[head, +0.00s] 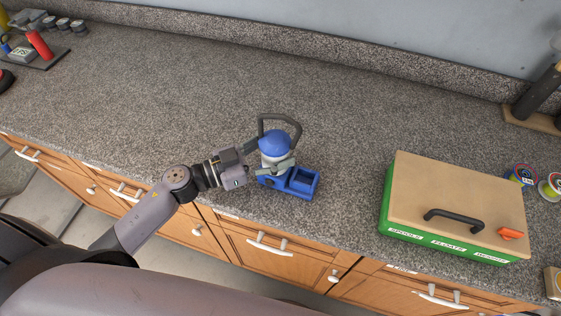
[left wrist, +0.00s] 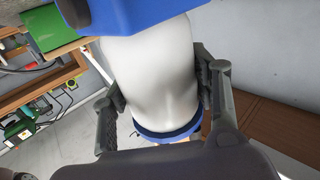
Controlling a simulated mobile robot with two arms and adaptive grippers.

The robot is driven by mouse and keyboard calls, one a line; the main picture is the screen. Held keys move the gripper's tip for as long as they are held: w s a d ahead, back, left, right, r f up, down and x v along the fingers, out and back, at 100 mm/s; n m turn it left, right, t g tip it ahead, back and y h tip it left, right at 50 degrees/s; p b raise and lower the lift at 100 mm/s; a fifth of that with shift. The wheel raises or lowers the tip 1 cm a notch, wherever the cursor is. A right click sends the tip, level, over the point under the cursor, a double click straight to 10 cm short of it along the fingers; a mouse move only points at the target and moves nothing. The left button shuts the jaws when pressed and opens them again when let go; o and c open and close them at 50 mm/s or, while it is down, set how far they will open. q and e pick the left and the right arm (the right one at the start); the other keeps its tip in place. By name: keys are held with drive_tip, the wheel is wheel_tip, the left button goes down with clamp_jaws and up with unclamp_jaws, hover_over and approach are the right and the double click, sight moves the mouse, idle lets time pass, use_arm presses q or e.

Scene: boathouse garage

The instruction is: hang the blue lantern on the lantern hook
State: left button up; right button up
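The blue lantern (head: 275,143) has a blue domed cap, a pale body and a dark looped handle on top. It is near the front edge of the counter, above or beside a small blue tray (head: 303,183); I cannot tell if it touches the tray. My left gripper (head: 277,166) has its fingers around the lantern's body. In the left wrist view, the fingers of my left gripper (left wrist: 161,88) press both sides of the lantern's white body (left wrist: 150,65). No lantern hook is clearly visible. My right gripper is not in view.
A green box with a tan lid (head: 455,195) and black handle stands to the right. A dark post on a wooden base (head: 530,118) and small round tins (head: 520,176) are at the far right. A dark tray of items (head: 38,60) is at the far left. The middle counter is clear.

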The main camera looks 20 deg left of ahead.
use_arm(q)
drive_tip(key=c, duration=1.2)
wheel_tip(320, 180, up, 20)
drive_tip(key=p, duration=0.4)
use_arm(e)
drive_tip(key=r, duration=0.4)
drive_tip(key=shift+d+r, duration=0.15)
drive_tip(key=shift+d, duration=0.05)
